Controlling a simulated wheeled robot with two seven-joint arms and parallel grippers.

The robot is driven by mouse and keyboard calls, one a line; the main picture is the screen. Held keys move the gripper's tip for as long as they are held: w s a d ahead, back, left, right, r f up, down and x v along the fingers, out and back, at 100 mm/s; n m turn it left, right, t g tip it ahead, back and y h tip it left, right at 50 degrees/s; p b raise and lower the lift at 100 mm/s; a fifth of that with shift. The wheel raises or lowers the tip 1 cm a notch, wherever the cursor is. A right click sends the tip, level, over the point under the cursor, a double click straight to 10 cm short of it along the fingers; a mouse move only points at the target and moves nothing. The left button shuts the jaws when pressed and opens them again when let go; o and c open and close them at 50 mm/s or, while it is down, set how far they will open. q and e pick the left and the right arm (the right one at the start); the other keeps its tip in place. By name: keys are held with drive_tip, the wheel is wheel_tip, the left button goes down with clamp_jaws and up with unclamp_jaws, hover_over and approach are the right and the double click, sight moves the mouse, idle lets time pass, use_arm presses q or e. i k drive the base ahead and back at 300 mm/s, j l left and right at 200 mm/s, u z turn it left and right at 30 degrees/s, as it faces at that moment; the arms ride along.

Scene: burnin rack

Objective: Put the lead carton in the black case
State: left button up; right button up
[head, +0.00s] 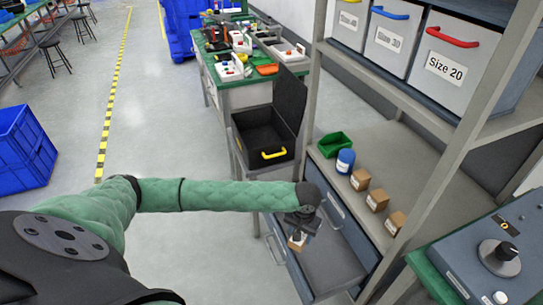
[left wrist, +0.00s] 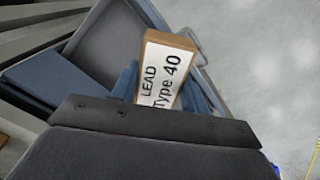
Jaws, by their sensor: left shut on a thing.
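In the left wrist view the gripper (left wrist: 160,100) shows blue fingers on both sides of the carton. The black case (head: 261,132) stands open with its lid raised and a yellow handle at its front, farther back than the gripper. My right gripper is not in view.
The open grey drawer (head: 331,262) lies below the gripper. On the shelf are a green bin (head: 334,145), a blue-capped bottle (head: 345,161) and several brown cartons (head: 377,200). A rack post (head: 458,150) stands to the right. Open floor (head: 160,90) lies to the left.

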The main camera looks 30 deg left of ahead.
sight(257, 137)
drive_tip(key=i+j, duration=0.1)
drive_tip(key=j, duration=0.45)
drive_tip(key=i+j, duration=0.1)
drive_tip(key=j, duration=0.45)
drive_tip(key=i+j, duration=0.1)
drive_tip(key=j, duration=0.45)
drive_tip(key=i+j, duration=0.1)
drive_tip(key=j, duration=0.4)
